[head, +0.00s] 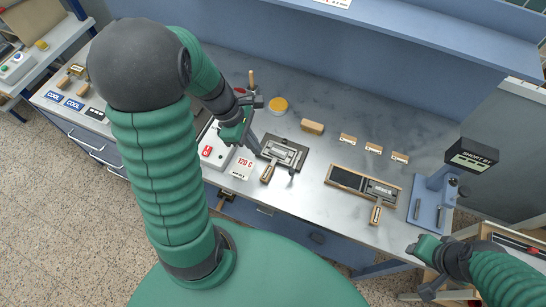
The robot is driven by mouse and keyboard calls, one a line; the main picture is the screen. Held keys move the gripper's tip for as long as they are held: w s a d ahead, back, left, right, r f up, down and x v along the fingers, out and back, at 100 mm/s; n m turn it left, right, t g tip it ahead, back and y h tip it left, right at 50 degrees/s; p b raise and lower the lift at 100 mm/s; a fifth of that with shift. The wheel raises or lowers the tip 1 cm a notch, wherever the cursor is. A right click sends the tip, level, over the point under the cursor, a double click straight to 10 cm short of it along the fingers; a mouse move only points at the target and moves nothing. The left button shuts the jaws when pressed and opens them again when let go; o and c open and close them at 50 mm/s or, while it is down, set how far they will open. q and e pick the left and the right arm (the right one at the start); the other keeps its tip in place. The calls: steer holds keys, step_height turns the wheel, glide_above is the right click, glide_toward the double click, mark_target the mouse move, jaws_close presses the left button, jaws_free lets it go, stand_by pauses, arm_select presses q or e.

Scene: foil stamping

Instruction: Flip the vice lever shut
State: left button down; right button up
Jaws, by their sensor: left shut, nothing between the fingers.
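A dark square fixture that looks like the vice (299,153) sits on the grey metal bench, left of its middle. It holds a pale metal piece, and a wooden handle (267,173) sticks out at its front left. A small dark knob (291,171) at its front edge may be the lever's end; its position is too small to tell. My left gripper (256,144) is shut and empty, just left of the fixture's upper left corner. I cannot tell if it touches it. My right gripper (412,249) is low at the right, off the bench's front edge, its fingers unclear.
A white heater box (213,151) stands left of the fixture, beside a "120 C" card (244,167). A yellow tin (278,105) and wooden block (312,127) lie behind. A second tray with a handled holder (363,184) and a blue stand (432,203) are at right.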

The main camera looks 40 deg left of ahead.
mark_target(296, 162)
arm_select(q)
steer(key=b+x, duration=0.1)
steer(key=x, duration=0.8)
steer(key=shift+d, duration=0.2)
steer(key=d, duration=0.1)
steer(key=w+d+p, duration=0.1)
steer(key=d, duration=0.1)
steer(key=shift+w+f, duration=0.2)
steer(key=shift+w+d, duration=0.2)
steer(key=shift+d, duration=0.15)
